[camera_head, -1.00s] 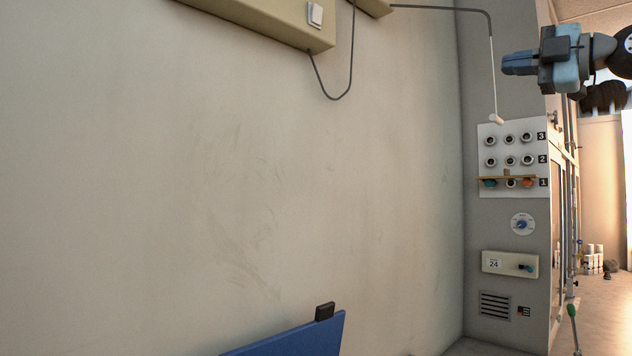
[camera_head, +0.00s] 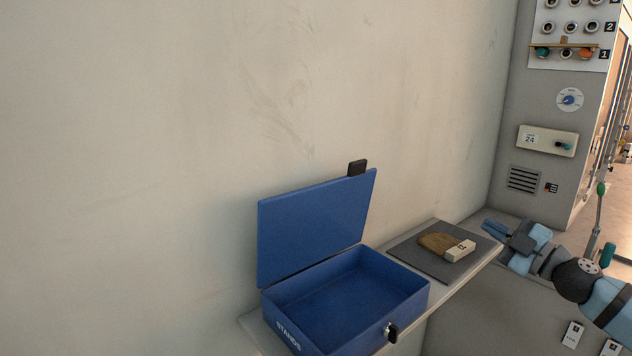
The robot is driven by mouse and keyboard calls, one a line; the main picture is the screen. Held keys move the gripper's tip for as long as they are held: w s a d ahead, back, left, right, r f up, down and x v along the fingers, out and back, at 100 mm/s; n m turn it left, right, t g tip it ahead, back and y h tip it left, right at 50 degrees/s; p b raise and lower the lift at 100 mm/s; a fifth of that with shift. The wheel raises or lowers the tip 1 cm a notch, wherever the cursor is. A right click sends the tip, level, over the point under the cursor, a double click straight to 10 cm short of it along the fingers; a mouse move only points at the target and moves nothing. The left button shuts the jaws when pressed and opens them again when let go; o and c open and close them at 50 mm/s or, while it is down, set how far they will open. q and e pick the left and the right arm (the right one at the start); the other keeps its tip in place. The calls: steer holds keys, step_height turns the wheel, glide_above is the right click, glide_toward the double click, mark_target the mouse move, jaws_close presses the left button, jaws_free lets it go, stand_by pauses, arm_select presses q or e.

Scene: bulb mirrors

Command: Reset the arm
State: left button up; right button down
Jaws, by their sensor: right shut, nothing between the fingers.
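My right gripper (camera_head: 494,232) is shut and empty. It is at the right, close to the right end of the shelf, and its arm comes in from the right edge. My left gripper is not in view.
An open, empty blue box (camera_head: 283,292) marked STANDS stands on the shelf (camera_head: 466,279), its lid (camera_head: 312,228) raised. The grey mat (camera_head: 408,251) bears the brown object (camera_head: 434,241). A panel with sockets (camera_head: 545,24), a dial (camera_head: 570,99) and a lever (camera_head: 598,222) are at the right.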

steer(key=s+d+f+m+h, duration=0.1)
steer(key=s+f+m+h, duration=0.15)
steer(key=f, duration=0.55)
steer(key=s+d+f+m+h, duration=0.1)
steer(key=s+f+h, duration=0.1)
steer(key=s+f, duration=0.35)
steer(key=s+d+f+m+g+h, duration=0.2)
steer(key=s+f+m+g+h, duration=0.45)
steer(key=s+f, duration=2)
steer(key=a+m+t+y, duration=0.15)
steer(key=a+m, duration=0.45)
steer(key=a, duration=1.4)
arm_select(q)
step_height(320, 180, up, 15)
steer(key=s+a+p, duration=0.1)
steer(key=p, duration=1.9)
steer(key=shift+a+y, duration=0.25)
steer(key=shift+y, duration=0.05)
arm_select(e)
step_height(320, 180, up, 15)
steer(key=shift+s+d+r, duration=0.15)
steer(key=shift+s+d, duration=0.15)
steer(key=shift+d, duration=0.15)
